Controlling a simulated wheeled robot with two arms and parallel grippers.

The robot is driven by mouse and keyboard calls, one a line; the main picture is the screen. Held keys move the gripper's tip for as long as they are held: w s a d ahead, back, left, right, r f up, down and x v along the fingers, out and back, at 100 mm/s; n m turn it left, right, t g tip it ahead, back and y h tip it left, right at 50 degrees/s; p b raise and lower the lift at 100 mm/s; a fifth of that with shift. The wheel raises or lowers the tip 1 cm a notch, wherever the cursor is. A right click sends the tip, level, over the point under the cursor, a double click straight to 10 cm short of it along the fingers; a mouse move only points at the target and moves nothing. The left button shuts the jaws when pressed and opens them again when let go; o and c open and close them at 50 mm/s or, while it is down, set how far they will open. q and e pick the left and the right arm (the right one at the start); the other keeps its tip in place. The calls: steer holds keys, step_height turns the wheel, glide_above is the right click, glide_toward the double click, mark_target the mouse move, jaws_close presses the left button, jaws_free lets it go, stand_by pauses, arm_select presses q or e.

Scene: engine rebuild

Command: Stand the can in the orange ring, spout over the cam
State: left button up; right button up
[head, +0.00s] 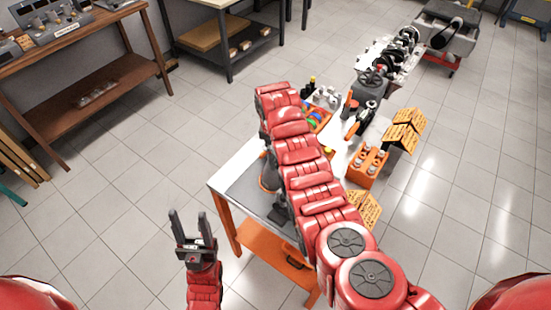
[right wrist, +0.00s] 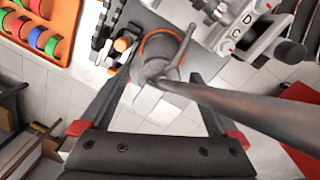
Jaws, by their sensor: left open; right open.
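The grey can (right wrist: 152,72) shows in the right wrist view between the fingers of my right gripper (right wrist: 165,82), which is open. Its long dark spout (right wrist: 245,108) runs to the right, past the right finger. An orange ring (right wrist: 160,32) shows as an arc just behind the can; I cannot tell whether the can stands inside it. In the head view my right arm covers much of the bench and hides the right gripper. My left gripper (head: 193,238) is open and empty, left of the bench. I cannot make out the cam for certain.
A grey part lettered C and D (right wrist: 245,38) is near the spout. Open floor surrounds my left gripper.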

step_height(320, 180, up, 3)
steer(key=shift+a+f+b, duration=0.1)
steer(key=shift+a+b, duration=0.05)
steer(key=shift+b, duration=0.6)
steer(key=r, duration=0.3)
steer(key=shift+s+a+r+p, duration=0.1)
steer(key=shift+s+r+p, duration=0.15)
steer(key=shift+p, duration=0.1)
steer(key=shift+s+r, duration=0.1)
steer(key=shift+r, duration=0.45)
